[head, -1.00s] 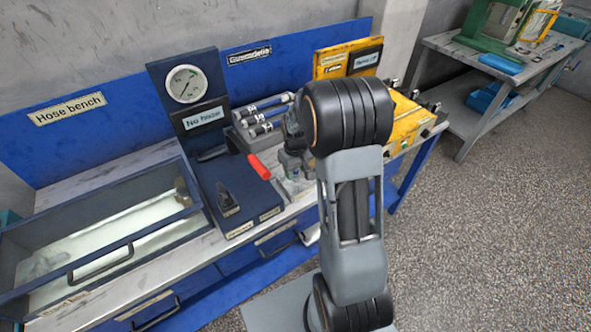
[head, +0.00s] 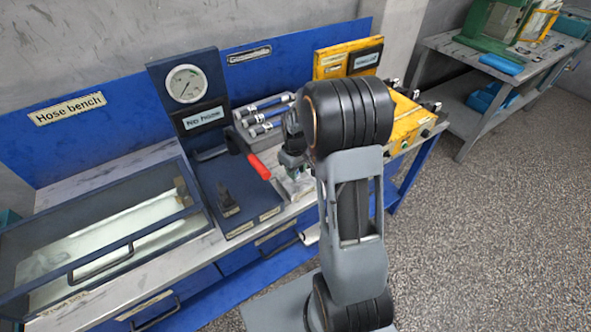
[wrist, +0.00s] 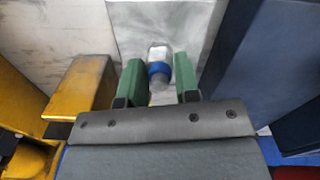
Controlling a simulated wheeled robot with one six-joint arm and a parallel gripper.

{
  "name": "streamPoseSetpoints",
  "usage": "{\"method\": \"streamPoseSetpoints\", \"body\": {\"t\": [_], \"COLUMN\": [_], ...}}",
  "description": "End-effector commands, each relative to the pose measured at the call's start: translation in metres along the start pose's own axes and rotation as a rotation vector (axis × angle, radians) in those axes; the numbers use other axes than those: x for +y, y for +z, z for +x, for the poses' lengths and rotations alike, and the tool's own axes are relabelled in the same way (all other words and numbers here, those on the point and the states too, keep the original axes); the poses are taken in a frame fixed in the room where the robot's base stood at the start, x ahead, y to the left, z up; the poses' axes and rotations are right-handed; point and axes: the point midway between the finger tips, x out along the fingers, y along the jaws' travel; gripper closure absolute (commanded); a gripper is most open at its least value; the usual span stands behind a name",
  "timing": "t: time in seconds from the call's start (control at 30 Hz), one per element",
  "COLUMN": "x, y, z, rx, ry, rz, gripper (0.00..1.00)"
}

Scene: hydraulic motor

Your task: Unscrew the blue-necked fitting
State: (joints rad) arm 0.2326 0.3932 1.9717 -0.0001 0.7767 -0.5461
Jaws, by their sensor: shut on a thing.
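The blue-necked fitting (wrist: 158,68) shows in the wrist view, with a pale metal end and a blue band. It sits between the two green fingers of my gripper (wrist: 157,80), which is shut on it. A grey metal surface lies behind it. In the head view my gripper (head: 291,160) is over the bench, right of the red handle, partly hidden by my arm. The fitting cannot be made out in the head view.
A gauge panel (head: 186,84) stands behind at left. A yellow block (wrist: 82,88) is left of my gripper, and a dark blue block (wrist: 265,65) is at right.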

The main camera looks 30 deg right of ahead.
Motion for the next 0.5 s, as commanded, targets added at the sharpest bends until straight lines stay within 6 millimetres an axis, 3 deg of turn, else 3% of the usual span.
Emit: {"method": "streamPoseSetpoints", "body": {"t": [0.2, 0.5], "x": [0.0, 0.0], "y": [0.0, 0.0], "z": [-0.0006, -0.0006], "rx": [0.0, 0.0], "ry": [0.0, 0.0], "rz": [-0.244, -0.298], "gripper": [0.95, 0.95]}}
